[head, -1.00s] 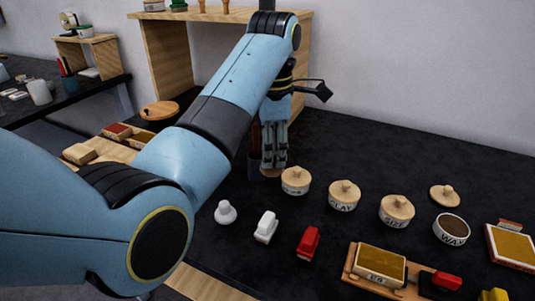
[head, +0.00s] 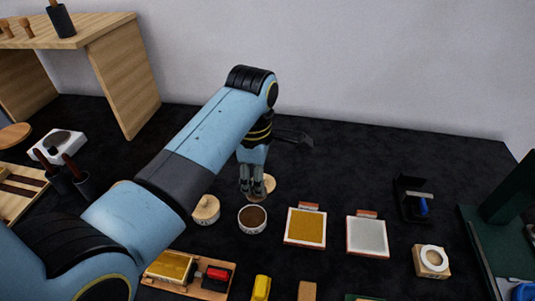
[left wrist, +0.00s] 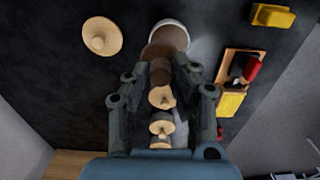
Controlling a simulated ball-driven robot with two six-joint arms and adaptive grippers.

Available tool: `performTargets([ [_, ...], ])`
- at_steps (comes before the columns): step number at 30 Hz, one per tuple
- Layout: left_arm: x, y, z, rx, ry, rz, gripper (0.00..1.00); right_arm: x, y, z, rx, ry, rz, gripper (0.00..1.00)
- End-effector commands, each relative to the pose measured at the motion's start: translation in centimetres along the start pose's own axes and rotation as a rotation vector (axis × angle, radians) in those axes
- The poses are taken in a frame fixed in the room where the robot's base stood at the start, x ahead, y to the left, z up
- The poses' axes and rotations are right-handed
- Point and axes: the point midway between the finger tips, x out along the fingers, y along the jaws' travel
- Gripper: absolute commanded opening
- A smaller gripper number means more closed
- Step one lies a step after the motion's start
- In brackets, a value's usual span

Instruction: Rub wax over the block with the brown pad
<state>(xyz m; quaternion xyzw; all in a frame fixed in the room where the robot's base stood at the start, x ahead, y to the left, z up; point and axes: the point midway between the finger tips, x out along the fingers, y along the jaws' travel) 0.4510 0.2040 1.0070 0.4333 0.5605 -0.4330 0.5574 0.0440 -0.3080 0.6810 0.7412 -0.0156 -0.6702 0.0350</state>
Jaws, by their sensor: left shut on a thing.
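My left gripper (head: 252,190) is shut on the brown pad, just behind the wax pot (head: 252,220) in the head view. In the left wrist view the brown pad (left wrist: 160,74) shows between the fingertips, overlapping the open wax pot (left wrist: 167,40); I cannot tell whether they touch. The pot has a white wall and brown wax inside. The gold-topped block (head: 171,266) sits on a wooden board at the front left, and also shows in the left wrist view (left wrist: 230,103). My right gripper is not in view.
A gold-filled tray (head: 305,228) and a silver tray (head: 367,236) lie to the right.

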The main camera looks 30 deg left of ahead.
Motion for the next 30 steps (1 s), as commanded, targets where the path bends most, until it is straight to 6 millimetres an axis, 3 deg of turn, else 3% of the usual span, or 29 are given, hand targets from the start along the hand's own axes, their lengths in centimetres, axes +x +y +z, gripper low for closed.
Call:
performTargets([
  [8, 0.4, -1.5, -0.6, -0.001, 0.0, 0.0, 0.0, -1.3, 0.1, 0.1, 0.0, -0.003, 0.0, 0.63],
  [13, 2.0, -1.5, -0.6, -0.001, 0.001, -0.002, 0.0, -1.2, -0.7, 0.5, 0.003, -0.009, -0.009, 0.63],
  [21, 4.8, -1.4, -0.6, -0.001, 0.001, -0.001, 0.0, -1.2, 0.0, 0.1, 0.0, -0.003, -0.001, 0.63],
  [30, 6.0, -1.4, -0.6, -0.001, 0.001, 0.0, 0.0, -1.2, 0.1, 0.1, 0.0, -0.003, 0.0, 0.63],
])
